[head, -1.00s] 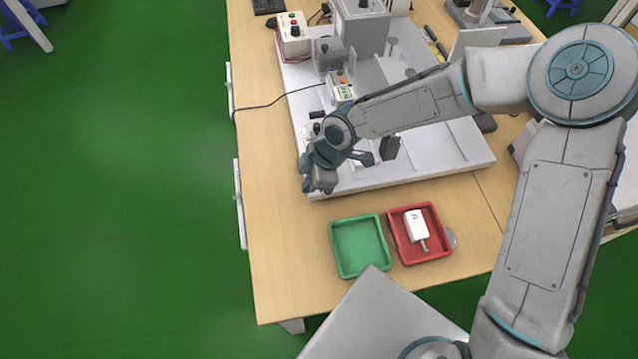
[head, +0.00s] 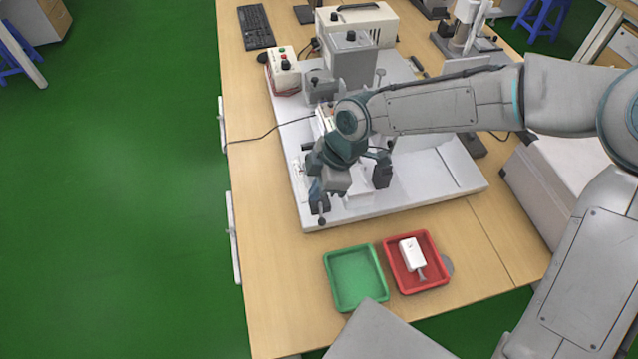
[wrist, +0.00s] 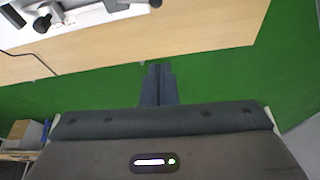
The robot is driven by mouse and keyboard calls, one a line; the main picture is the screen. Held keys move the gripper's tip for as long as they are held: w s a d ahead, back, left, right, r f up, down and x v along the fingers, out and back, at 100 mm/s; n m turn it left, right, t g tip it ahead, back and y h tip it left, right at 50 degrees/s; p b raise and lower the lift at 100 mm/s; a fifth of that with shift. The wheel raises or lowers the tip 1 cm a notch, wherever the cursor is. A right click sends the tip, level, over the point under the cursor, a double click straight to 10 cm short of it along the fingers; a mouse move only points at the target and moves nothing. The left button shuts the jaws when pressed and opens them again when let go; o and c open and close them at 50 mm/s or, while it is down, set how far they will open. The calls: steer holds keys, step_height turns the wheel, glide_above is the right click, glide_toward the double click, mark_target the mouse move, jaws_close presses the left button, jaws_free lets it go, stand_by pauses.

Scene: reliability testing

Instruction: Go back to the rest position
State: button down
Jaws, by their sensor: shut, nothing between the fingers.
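My gripper (head: 320,208) is above the front left part of the white test machine's base plate (head: 420,205) in the head view. In the wrist view its two dark fingers (wrist: 158,84) are together with nothing between them, over green floor and the table edge. My arm crosses the machine from the right and hides part of it.
A green tray (head: 330,268), empty, and a red tray (head: 434,240) holding a white plug-like device (head: 411,252) are on the wooden table (head: 265,285). A control box (head: 284,76) and keyboard (head: 256,27) stand behind. Green floor (head: 110,220) is clear at left.

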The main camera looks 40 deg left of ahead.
stand_by(0.3)
steer(key=w+d+r+m+t+h, duration=0.1)
steer(key=w+d+r+m, duration=0.2)
steer(key=d, duration=0.5)
steer(key=w+d+r+m+t+h, duration=0.1)
steer(key=w+d+m+t, duration=0.15)
steer(key=d+m, duration=0.35)
steer(key=w+d+r+m+t+h, duration=0.15)
steer(key=w+d+m, duration=0.25)
steer(key=d, duration=0.5)
steer(key=s+d+r+m, duration=0.3)
steer(key=d+r+m, duration=0.1)
steer(key=d+m, duration=0.3)
steer(key=s+d+r+m+t, duration=0.1)
steer(key=s+d+r+m, duration=0.3)
steer(key=d+m, duration=0.3)
steer(key=d+r, duration=0.1)
steer(key=d, duration=0.3)
steer(key=shift+t+y, duration=0.3)
steer(key=shift+y, duration=0.05)
steer(key=shift+s, duration=0.1)
